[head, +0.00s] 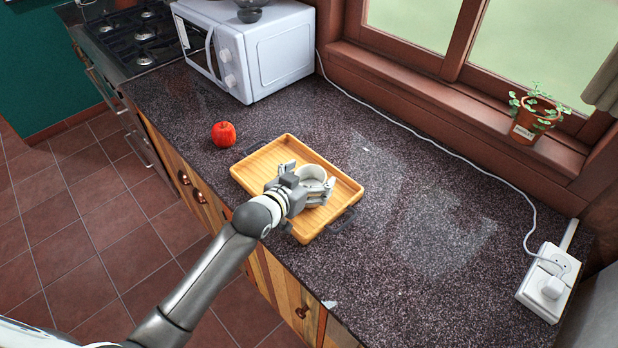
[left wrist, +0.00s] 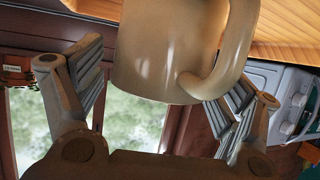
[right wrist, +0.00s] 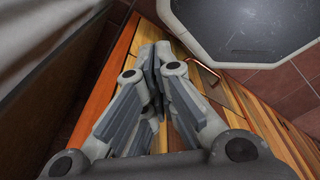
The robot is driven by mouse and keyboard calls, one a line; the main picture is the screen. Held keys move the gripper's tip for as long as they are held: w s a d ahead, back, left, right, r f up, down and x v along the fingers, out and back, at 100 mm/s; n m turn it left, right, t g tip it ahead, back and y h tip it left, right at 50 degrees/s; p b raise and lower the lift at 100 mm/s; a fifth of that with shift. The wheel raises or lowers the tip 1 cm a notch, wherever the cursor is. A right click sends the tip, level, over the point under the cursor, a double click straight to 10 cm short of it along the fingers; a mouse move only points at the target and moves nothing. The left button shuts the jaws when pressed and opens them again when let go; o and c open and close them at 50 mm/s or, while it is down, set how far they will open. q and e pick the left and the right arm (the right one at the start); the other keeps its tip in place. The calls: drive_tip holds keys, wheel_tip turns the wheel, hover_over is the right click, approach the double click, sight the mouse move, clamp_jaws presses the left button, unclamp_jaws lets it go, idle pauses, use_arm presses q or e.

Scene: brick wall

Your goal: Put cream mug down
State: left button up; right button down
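The cream mug (head: 313,173) is over the wooden tray (head: 345,191), towards its right part, and looks upright. In the left wrist view the mug (left wrist: 175,55) is large, with its handle (left wrist: 225,70) beside the right-hand finger; its far end is cut off by the frame edge. My left gripper (head: 311,180) is open, with its fingers on either side of the mug and a small gap at one finger. Whether the mug's base touches the tray is hidden. My right gripper (right wrist: 157,62) is shut and empty, seen only in its wrist view.
A white microwave (head: 272,55) stands behind, next to the stove (head: 140,35). A potted plant (head: 530,122) is on the windowsill; a power socket (head: 548,285) is at right. The countertop (head: 410,210) right of the tray is clear.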

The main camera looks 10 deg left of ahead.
use_arm(q)
drive_tip(key=shift+r, duration=0.1)
drive_tip(key=b+v, duration=0.1)
drive_tip(key=v, duration=1.1)
drive_tip(key=shift+b, duration=0.35)
